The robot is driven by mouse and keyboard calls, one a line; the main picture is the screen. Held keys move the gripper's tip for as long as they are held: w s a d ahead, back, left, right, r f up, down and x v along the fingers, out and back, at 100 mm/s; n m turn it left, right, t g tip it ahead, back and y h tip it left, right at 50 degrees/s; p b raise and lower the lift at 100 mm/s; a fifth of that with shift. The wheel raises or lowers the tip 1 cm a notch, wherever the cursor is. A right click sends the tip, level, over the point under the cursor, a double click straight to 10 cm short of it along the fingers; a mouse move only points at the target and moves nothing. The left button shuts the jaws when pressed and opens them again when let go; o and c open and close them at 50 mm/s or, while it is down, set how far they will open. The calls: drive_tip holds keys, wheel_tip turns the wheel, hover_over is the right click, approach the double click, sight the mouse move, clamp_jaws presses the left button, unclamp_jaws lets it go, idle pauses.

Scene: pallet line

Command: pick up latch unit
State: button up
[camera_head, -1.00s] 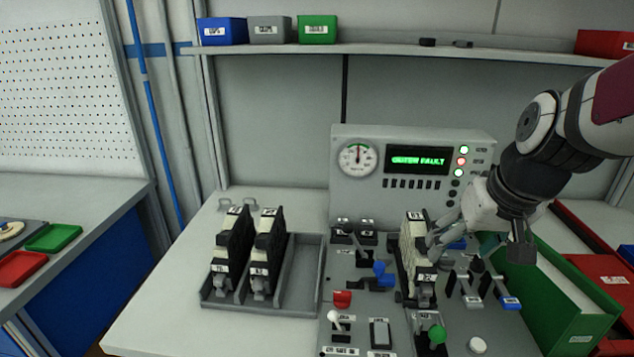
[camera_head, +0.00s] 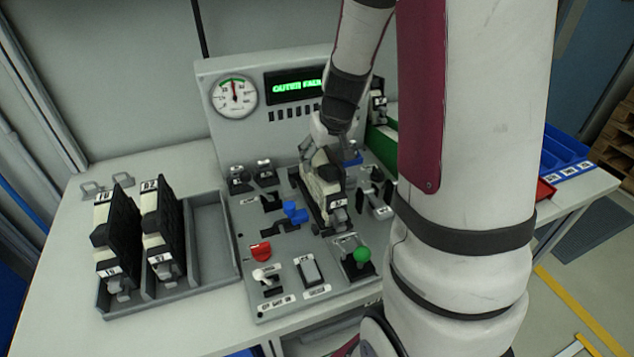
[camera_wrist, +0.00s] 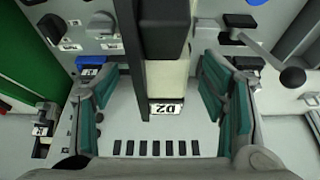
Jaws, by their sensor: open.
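The black and beige latch unit (camera_head: 326,189) stands in a slot on the grey control panel. In the wrist view, the unit (camera_wrist: 161,80) shows from above, with a white label at its end. My gripper (camera_head: 322,150) is at the unit's upper far end. In the wrist view, the green-padded fingers of my gripper (camera_wrist: 160,98) are open on either side of the unit, with gaps visible on both sides. My arm hides part of the panel's right side.
A grey tray (camera_head: 212,240) at left holds two similar black units (camera_head: 117,235), (camera_head: 163,230) and has an empty right bay. The panel has a gauge (camera_head: 234,97), blue handle (camera_head: 294,212), red knob (camera_head: 261,251) and green knob (camera_head: 362,254). A green bin (camera_wrist: 30,75) stands close to my gripper.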

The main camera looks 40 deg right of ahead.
drive_tip(key=shift+x, duration=2.95)
drive_tip(key=shift+w+r, duration=0.1)
drive_tip(key=shift+c, duration=0.2)
drive_tip(key=c, duration=1.5)
wheel_tip(320, 180, up, 19)
drive_tip(key=p, duration=0.6)
drive_tip(key=shift+p, duration=0.35)
drive_tip(key=shift+a, duration=0.15)
